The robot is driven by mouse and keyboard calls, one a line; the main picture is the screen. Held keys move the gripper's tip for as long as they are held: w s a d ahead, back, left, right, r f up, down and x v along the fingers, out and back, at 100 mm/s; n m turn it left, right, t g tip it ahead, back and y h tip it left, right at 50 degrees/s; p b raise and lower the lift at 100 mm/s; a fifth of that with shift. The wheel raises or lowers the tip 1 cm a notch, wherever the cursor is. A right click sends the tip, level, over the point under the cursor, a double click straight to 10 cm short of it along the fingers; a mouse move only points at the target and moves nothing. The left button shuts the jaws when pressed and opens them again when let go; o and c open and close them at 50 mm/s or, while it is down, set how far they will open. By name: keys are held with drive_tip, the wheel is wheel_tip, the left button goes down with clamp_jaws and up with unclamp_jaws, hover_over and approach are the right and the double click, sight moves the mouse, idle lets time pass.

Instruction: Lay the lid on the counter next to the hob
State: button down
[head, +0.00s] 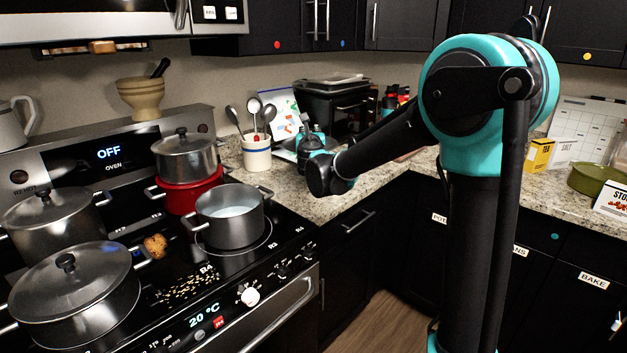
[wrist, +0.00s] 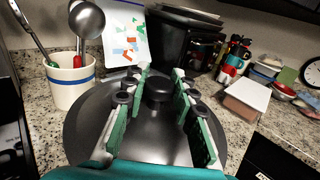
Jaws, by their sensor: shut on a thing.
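The lid (wrist: 152,135) is a dark grey round disc with a black knob (wrist: 158,90), seen in the wrist view below my gripper (wrist: 161,80). My gripper's green-padded fingers are shut on the knob, one on each side. The lid is over the speckled counter (wrist: 248,150), beside the utensil crock; I cannot tell whether it touches the counter. In the head view my gripper (head: 309,140) is above the counter right of the hob (head: 175,270), and the lid is mostly hidden there. An open pot (head: 230,222) with pale liquid stands on the hob.
The utensil crock (wrist: 72,82) is close left of the lid. A black appliance (head: 335,110) and a white sheet (wrist: 126,35) are behind it. Lidded pots (head: 75,290) crowd the hob. Free counter lies at the right in the wrist view, before a box (wrist: 246,98).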

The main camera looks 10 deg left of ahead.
wheel_tip(320, 180, down, 16)
drive_tip(key=shift+f, duration=0.25)
idle(0.3)
drive_tip(key=shift+f, duration=0.1)
drive_tip(key=c, duration=1.2)
unclamp_jaws()
